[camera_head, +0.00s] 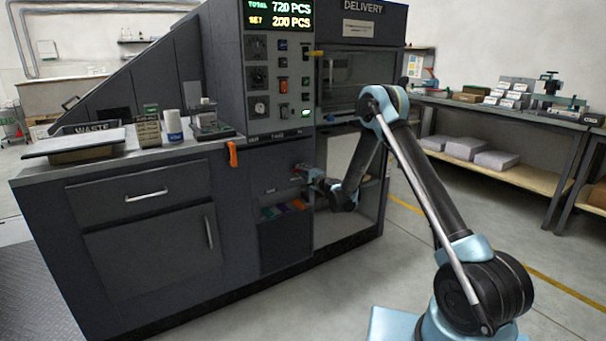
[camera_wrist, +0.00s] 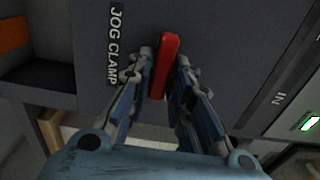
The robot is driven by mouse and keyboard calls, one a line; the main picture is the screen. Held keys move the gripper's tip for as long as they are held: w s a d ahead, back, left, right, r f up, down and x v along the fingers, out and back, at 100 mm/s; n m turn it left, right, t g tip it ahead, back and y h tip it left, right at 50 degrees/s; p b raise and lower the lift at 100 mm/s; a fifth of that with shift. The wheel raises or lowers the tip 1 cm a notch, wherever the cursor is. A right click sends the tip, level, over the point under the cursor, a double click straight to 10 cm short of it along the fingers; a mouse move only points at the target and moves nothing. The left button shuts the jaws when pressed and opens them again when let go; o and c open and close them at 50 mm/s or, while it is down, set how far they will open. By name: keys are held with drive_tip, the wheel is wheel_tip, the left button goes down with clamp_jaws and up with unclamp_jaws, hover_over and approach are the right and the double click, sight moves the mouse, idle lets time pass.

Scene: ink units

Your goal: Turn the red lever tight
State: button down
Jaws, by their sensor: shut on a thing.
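The red lever (camera_wrist: 165,66) is on a dark grey panel beside a label reading JOG CLAMP (camera_wrist: 117,45) in the wrist view. My gripper (camera_wrist: 165,75) has its two fingers on either side of the lever and is shut on it. The lever's upper end sticks out past the fingertips, and its lower part lies between them. In the head view, my gripper (camera_head: 308,174) reaches the front of the machine, where only a small bit of red shows and the lever is mostly hidden.
The dark machine (camera_head: 275,130) has a control panel with knobs and buttons above my gripper. An orange handle (camera_head: 232,154) hangs at the counter edge to the left. An open bay is right of my gripper. A shelf bench (camera_head: 520,175) stands at the right.

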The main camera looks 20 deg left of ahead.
drive_tip(key=shift+w, duration=0.1)
drive_tip(key=c, duration=1.6)
unclamp_jaws()
drive_tip(key=shift+f, duration=0.15)
drive_tip(key=shift+o, duration=0.2)
drive_tip(key=v, duration=1.2)
